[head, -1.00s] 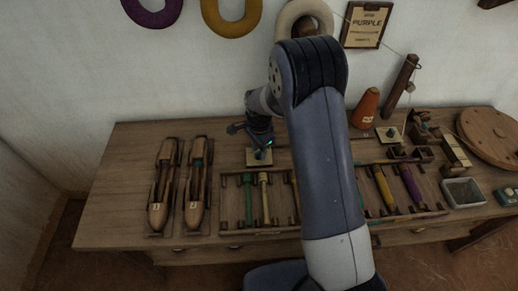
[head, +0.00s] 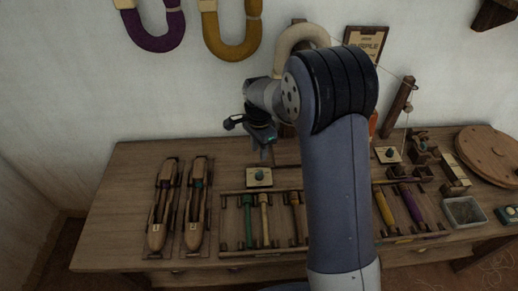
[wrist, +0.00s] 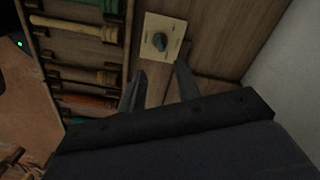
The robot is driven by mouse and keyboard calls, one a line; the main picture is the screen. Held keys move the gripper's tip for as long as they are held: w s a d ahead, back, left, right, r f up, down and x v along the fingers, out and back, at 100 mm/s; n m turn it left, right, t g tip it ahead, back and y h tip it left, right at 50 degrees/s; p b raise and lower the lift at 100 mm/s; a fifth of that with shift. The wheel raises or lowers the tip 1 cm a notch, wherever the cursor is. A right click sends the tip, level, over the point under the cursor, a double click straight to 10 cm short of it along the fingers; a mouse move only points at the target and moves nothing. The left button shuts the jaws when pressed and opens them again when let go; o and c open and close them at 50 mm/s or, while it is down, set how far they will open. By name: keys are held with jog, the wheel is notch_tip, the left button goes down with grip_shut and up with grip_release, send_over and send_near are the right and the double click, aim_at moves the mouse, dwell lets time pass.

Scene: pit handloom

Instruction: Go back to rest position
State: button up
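My gripper (head: 268,152) hangs above the wooden bench (head: 120,205), fingers pointing down, in the left-middle of the head view. In the wrist view the two fingers (wrist: 158,88) stand apart with nothing between them, so it is open and empty. Below it a small pale plate with a dark teal knob (head: 259,177) lies on the bench; it also shows in the wrist view (wrist: 161,42), beyond the fingertips and apart from them. My arm hides the middle of the bench and part of the rack.
A rack (head: 232,252) of coloured bobbins runs along the bench front. Two wooden shuttles (head: 160,210) lie at left. A second knobbed plate (head: 388,154), a grey tray (head: 464,212) and a round wooden disc (head: 490,150) are at right. Yarn hanks (head: 232,35) hang on the wall.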

aim_at(259, 173)
notch_tip(259, 173, down, 11)
jog(key=shift+r, duration=0.1)
dwell(0.4)
jog(key=shift+b, duration=0.3)
jog(key=shift+n+p, duration=0.3)
jog(key=shift+n, duration=0.7)
jog(key=n+p, duration=0.1)
jog(key=n, duration=0.2)
jog(key=shift+r+n, duration=0.1)
jog(key=shift+n, duration=0.3)
jog(key=n+p, duration=0.3)
jog(key=n, duration=0.3)
jog(key=shift+r+n, duration=0.3)
notch_tip(259, 173, up, 10)
jog(key=shift+f, duration=0.2)
